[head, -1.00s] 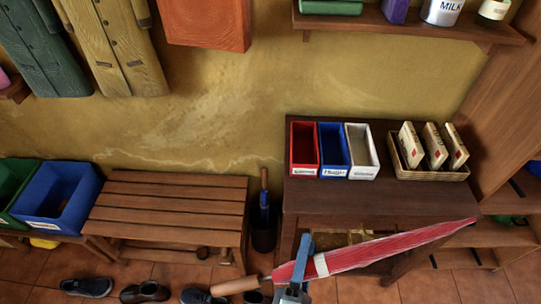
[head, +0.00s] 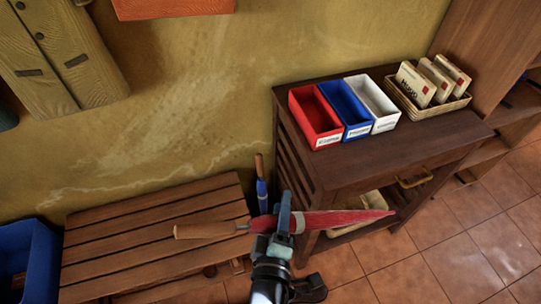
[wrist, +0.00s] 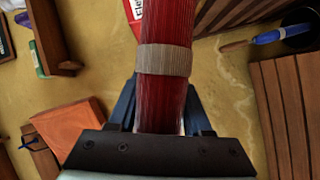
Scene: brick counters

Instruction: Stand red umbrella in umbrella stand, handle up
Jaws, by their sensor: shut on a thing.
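The red umbrella (head: 345,219) is closed and lies nearly level in the head view, its wooden handle to the left and its tip to the right. My gripper (head: 284,213) is shut on it near the pale strap. The wrist view shows the red canopy (wrist: 166,25) running up between the fingers (wrist: 161,112). The dark umbrella stand (wrist: 302,43) shows at the upper right of the wrist view, with a blue umbrella (wrist: 268,37) in it. In the head view the blue umbrella (head: 262,192) stands upright behind the red one; the stand there is mostly hidden.
A slatted wooden bench (head: 150,235) stands left of the stand. A dark wooden cabinet (head: 330,170) stands to the right, with red, blue and white boxes (head: 345,105) and a basket (head: 460,103) on top. Tiled floor (head: 440,250) is open at the right front.

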